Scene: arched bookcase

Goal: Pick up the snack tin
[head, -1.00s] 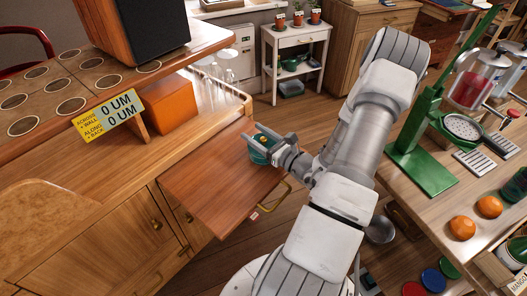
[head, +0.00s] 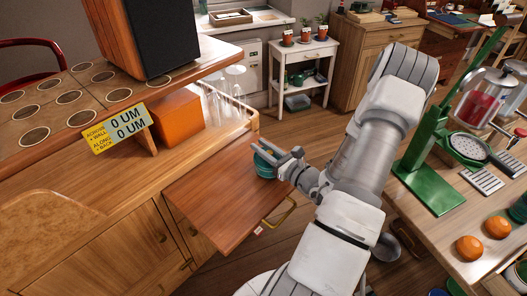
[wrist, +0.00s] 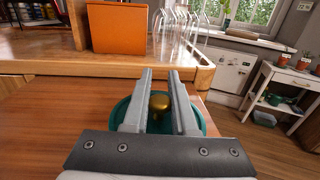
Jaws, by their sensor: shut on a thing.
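The snack tin is a round teal tin (head: 263,168) with a gold knob (wrist: 159,103) on top. It is at the far right part of a wooden pull-out board (head: 215,205). My gripper (head: 270,152) is shut on the tin at its knob. In the wrist view the two fingers (wrist: 160,98) stand on either side of the knob. Teal shows around and between them, while the near part of the tin is hidden by my gripper. I cannot tell whether the tin touches the board or is just above it.
The cabinet counter behind holds an orange box (head: 178,118) and upside-down stemmed glasses (head: 236,82). At right, a worktop holds a green stand (head: 430,180) and oranges (head: 497,227). Open floor lies beyond the board.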

